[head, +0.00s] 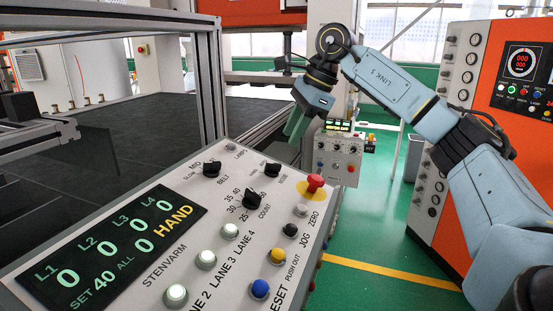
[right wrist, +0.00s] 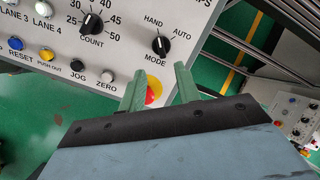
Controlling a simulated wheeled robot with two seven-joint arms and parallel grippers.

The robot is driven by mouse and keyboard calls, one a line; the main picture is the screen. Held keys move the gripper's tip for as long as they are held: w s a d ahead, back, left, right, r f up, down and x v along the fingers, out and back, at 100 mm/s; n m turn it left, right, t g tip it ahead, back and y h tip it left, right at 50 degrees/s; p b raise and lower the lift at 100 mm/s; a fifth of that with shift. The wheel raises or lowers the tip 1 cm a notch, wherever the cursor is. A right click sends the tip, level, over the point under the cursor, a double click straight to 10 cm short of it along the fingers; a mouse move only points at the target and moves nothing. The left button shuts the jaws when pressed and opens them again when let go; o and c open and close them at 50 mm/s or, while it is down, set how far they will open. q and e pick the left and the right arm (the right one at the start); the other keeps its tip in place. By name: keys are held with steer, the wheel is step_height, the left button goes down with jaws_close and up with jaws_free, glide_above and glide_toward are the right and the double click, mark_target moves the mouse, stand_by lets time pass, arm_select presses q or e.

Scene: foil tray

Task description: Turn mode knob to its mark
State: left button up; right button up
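The mode knob (head: 272,169) is a black pointer knob at the upper right of the grey control panel (head: 150,176). In the right wrist view the mode knob (right wrist: 161,45) lies between the HAND and AUTO labels and above MODE; its pointer looks turned toward HAND. The display (head: 110,245) reads HAND in yellow. My right gripper (head: 296,124) hangs above and beyond the panel's far right edge, apart from the knob. In the right wrist view its green fingers (right wrist: 160,70) stand apart with nothing held, just below the knob in the picture. My left gripper is not in view.
A red mushroom button on yellow (head: 314,184) stands near the mode knob; my finger partly covers it in the wrist view. The count knob (head: 252,199), belt knob (head: 211,169) and several push buttons are close by. A metal frame (head: 212,80) rises behind the panel.

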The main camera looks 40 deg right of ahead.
mark_target(275, 164)
steer(key=x, duration=0.7)
steer(key=shift+w+a+f+p, duration=0.1)
steer(key=shift+w+f+p, duration=0.1)
steer(key=shift+f+p, duration=0.1)
steer(key=shift+w+f, duration=0.1)
steer(key=shift+f, duration=0.1)
steer(key=shift+w+a+f, duration=0.1)
steer(key=shift+f, duration=0.1)
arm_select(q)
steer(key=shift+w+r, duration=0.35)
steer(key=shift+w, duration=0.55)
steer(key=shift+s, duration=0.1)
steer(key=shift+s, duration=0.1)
arm_select(e)
jaws_close()
